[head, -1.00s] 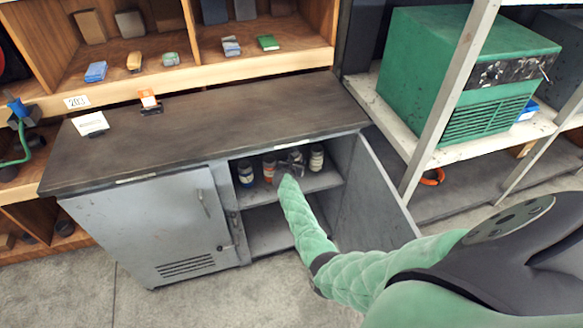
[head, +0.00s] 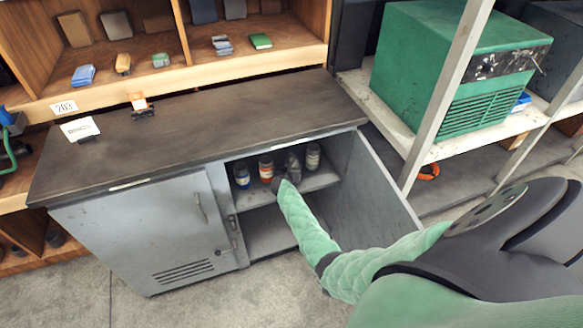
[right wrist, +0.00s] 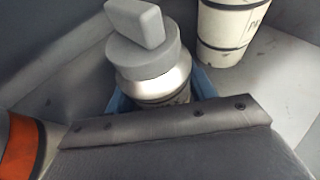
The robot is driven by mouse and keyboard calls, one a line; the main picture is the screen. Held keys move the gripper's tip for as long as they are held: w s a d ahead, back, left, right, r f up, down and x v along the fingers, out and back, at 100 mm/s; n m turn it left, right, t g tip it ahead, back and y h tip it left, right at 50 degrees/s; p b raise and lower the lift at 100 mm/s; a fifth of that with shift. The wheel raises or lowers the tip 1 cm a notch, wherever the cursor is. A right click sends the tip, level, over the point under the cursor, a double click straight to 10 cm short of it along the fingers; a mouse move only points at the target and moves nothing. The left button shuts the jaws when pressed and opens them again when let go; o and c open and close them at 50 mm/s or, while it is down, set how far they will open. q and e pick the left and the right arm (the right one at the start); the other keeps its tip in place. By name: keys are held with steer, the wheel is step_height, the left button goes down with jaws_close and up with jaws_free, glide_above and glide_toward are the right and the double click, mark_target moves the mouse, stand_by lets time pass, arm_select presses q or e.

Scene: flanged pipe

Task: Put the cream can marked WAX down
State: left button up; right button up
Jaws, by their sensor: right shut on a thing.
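In the right wrist view, my right gripper (right wrist: 163,95) is shut on a pale can (right wrist: 158,84) with a stepped grey cap and a block-shaped grey knob. Dark lettering shows low on the can, but I cannot read it as WAX. Its lower part is hidden behind my gripper. In the head view, my right arm reaches into the open cupboard, and its gripper (head: 287,178) is at the upper shelf, among the cans. I cannot tell whether the held can touches the shelf. My left gripper is not in view.
On the upper shelf, a blue-banded can (head: 242,176) and an orange-banded can (head: 266,169) stand left of my gripper. A cream can (head: 313,156) with dark bands stands close on the right. The open cupboard door (head: 368,195) bounds the right. The lower shelf (head: 265,232) looks clear.

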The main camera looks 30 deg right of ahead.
steer(key=o, duration=0.8)
steer(key=shift+r, duration=0.15)
steer(key=v, duration=1.2)
